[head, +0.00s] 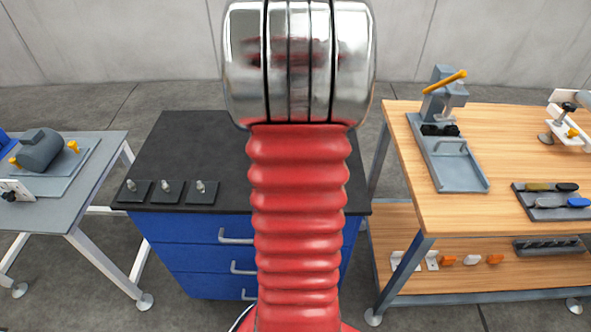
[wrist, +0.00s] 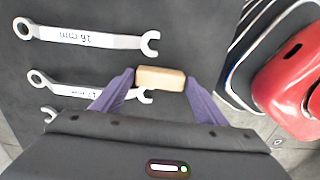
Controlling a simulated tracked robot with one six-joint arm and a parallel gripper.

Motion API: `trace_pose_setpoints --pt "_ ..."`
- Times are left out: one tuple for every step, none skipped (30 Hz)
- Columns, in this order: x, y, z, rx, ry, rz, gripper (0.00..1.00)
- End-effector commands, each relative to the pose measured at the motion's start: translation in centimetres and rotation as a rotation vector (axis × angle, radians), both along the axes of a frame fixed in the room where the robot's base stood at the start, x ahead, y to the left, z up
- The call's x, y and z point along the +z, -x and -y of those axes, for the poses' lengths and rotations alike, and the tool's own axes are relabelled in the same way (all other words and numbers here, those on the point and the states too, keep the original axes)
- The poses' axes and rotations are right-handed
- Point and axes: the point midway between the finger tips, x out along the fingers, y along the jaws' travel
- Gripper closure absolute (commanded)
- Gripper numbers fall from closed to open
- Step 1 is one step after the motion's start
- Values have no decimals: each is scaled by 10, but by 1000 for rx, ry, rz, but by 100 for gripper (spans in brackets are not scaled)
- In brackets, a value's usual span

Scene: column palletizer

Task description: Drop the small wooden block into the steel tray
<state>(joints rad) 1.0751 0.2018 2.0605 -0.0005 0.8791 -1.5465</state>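The small wooden block (wrist: 161,78) is a pale tan rectangular piece in the wrist view. It sits between the two purple fingertips of my gripper (wrist: 160,80), which appear closed against its two ends. A dark surface lies behind the block; I cannot tell how far it is from that surface. In the head view my gripper and the block are hidden behind my red arm. I cannot pick out the steel tray with certainty in either view.
Wrenches, including an upper one (wrist: 88,36) and a lower one (wrist: 80,85), lie on the dark surface. A blue drawer cabinet (head: 190,228) with a black top stands ahead. A wooden bench (head: 490,125) at right carries a grey fixture (head: 460,172) and a tool holder (head: 545,206). A grey table (head: 60,210) stands left.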

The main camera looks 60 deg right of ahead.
Motion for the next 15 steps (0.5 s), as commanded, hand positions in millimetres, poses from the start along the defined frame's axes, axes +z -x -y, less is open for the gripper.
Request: trace_pose_setpoints --pt "0 0 0 0 0 0 30" --pt "0 0 0 0 0 0 28" --pt "0 0 0 0 0 0 25" --pt "0 0 0 0 0 0 24" --pt "0 0 0 0 0 0 24" --pt "0 0 0 0 0 0 24" --pt "0 0 0 0 0 0 24" --pt "0 0 0 0 0 0 24" --pt "0 0 0 0 0 0 24" --pt "0 0 0 0 0 0 24" --pt "0 0 0 0 0 0 24" --pt "1 0 0 0 0 0 24" --pt "2 0 0 0 0 0 24" --pt "3 0 0 0 1 0 24" --pt "6 0 0 0 1 0 24"
